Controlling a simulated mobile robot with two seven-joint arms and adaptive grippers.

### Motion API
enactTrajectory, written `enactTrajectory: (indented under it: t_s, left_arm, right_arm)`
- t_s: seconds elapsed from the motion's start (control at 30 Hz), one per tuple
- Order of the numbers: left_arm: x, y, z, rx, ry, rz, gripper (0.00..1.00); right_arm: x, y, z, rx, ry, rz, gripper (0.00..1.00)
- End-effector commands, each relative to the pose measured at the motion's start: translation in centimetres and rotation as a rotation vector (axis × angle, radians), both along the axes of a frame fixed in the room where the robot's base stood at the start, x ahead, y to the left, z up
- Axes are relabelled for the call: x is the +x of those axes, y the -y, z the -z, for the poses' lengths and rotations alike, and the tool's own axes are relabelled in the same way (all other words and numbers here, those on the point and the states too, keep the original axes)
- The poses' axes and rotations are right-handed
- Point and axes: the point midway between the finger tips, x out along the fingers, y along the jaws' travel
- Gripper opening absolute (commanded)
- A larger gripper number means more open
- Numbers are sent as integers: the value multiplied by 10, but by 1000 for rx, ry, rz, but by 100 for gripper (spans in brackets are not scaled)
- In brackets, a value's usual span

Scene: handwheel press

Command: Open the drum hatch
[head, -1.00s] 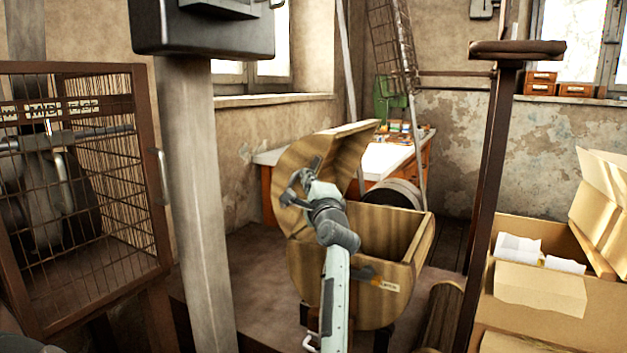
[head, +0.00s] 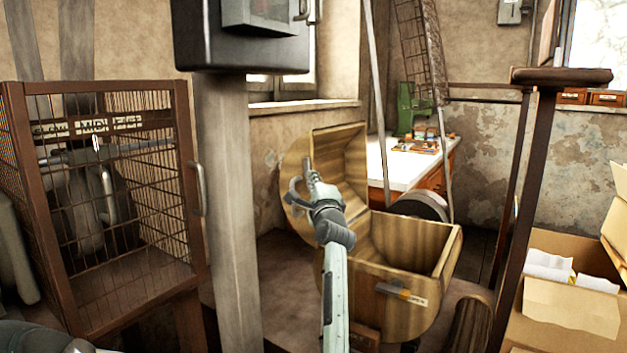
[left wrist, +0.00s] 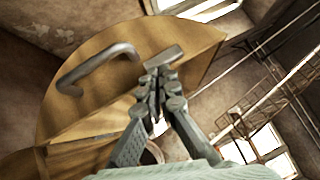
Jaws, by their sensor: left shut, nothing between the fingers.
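The wooden drum (head: 385,312) stands in the middle of the head view with its top open. Its wooden hatch (head: 345,160) is raised and tilted back, with its inner side showing. In the left wrist view the hatch (left wrist: 165,38) fills the upper left, with a grey bar handle (left wrist: 95,65) on it. My left gripper (head: 308,168) is at the hatch's left side in the head view. Its fingers (left wrist: 158,75) are closed together and empty, beside the handle, not around it. I cannot tell whether the fingertips touch the hatch. My right gripper is out of view.
A wire cage (head: 120,200) and a grey post (head: 227,200) stand left of the drum. A dark brown post (head: 530,180) and an open cardboard box (head: 570,300) stand at the right. A white-topped desk (head: 405,165) is behind.

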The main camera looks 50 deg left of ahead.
Motion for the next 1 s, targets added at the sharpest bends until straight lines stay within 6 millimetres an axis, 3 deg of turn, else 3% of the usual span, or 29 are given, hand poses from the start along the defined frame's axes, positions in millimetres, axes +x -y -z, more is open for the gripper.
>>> enactTrajectory:
  t_s: [0.27,0.7,1.0]
  left_arm:
    - [-1,3,1,0,0,1,0]
    - [-35,55,14,-1,0,1,0]
    - [-40,62,15,1,-1,0,0]
  right_arm:
    - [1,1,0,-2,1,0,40]
    - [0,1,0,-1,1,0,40]
    - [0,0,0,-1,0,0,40]
